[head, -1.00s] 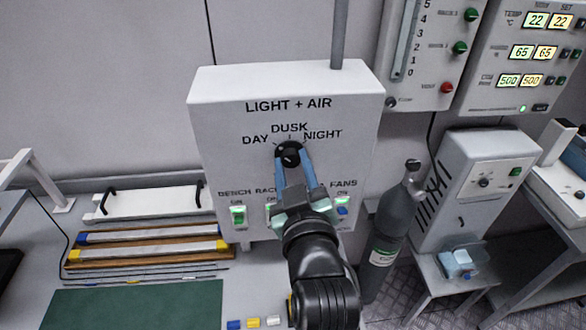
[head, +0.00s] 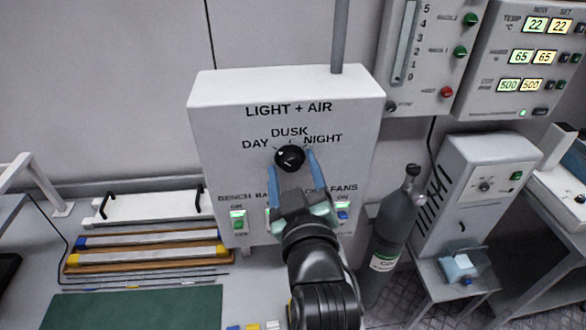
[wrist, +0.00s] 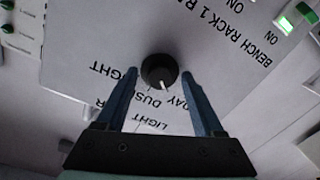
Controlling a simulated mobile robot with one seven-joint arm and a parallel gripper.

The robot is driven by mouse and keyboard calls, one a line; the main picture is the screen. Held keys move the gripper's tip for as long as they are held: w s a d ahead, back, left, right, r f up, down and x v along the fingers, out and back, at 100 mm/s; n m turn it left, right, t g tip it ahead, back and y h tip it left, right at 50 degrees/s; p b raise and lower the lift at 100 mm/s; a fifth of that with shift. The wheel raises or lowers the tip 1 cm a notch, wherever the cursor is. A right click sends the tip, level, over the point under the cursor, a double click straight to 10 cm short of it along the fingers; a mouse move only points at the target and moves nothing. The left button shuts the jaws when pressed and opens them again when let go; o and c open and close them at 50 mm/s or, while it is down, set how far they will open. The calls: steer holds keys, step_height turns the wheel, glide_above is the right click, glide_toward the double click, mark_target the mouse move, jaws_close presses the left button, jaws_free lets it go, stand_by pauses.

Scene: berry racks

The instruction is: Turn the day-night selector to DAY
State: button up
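The day-night selector (head: 290,158) is a round black knob on the white LIGHT + AIR box (head: 220,95). DAY is printed at its upper left, DUSK above it and NIGHT at its upper right. In the wrist view, where the labels appear inverted, the knob (wrist: 159,70) has a white pointer mark turned to the DAY side of DUSK. Its exact stop is hard to tell. My gripper (head: 290,165) is open, its blue fingers apart on either side of the knob with gaps visible in the wrist view (wrist: 160,80).
A green-lit BENCH switch (head: 239,220) and a FANS switch (head: 342,213) sit low on the box; my gripper partly covers the rack switches between them. A grey gas cylinder (head: 392,225) stands to the right. A green mat (head: 140,305) lies at lower left.

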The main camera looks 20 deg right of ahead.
steer(key=shift+s+a+f, duration=0.1)
steer(key=shift+s, duration=0.4)
steer(key=v, duration=1.2)
steer(key=shift+p, duration=0.3)
steer(key=a+r+m+t+y, duration=0.1)
steer(key=a+r+t, duration=0.4)
steer(key=r, duration=1.3)
steer(key=a+r+t+y, duration=0.3)
steer(key=a+r+t, duration=0.2)
steer(key=r, duration=1.4)
steer(key=a, duration=0.3)
steer(key=shift+w+m+y, duration=0.2)
steer(key=shift+m+y, duration=0.1)
steer(key=shift+m, duration=0.1)
